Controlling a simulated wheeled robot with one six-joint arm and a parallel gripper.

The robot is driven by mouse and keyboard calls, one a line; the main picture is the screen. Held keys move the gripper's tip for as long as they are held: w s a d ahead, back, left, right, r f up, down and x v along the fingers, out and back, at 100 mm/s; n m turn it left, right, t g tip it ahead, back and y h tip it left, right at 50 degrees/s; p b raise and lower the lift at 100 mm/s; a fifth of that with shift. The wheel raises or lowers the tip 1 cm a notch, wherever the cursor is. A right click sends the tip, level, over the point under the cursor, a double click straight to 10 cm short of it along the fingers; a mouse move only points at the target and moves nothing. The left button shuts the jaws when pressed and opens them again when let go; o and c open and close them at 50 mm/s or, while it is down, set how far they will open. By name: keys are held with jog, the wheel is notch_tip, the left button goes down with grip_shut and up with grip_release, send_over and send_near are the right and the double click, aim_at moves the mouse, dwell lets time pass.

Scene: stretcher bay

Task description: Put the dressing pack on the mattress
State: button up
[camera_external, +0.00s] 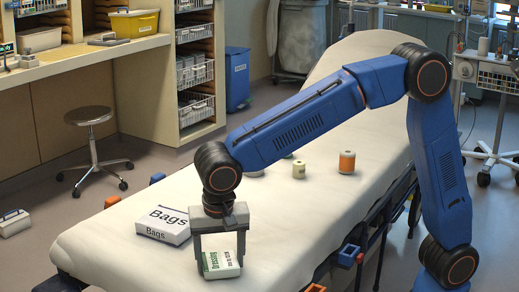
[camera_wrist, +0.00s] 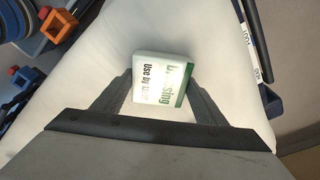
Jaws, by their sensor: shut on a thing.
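The dressing pack (camera_external: 220,258) is a small white box with a green edge and dark lettering. My gripper (camera_external: 221,252) points down and is shut on it, with a finger on either side. In the wrist view the pack (camera_wrist: 161,80) sits between the two fingers (camera_wrist: 163,98). The pack is at the near end of the white mattress (camera_external: 270,235), low over it or touching it; I cannot tell which. The mattress (camera_wrist: 100,90) fills most of the wrist view behind the pack.
A white box marked Bags (camera_external: 165,225) lies on the mattress just left of my gripper. An orange-labelled jar (camera_external: 347,162) and a pale jar (camera_external: 299,169) stand farther back on it. A stool (camera_external: 95,150) stands on the floor at left. Bare mattress lies right of the pack.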

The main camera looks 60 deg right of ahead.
aim_at(221, 264)
jog(key=o, duration=1)
jog(key=shift+o, duration=0.2)
notch_tip(221, 264, up, 12)
jog(key=s+a, duration=0.1)
jog(key=shift+s+a+r, duration=0.1)
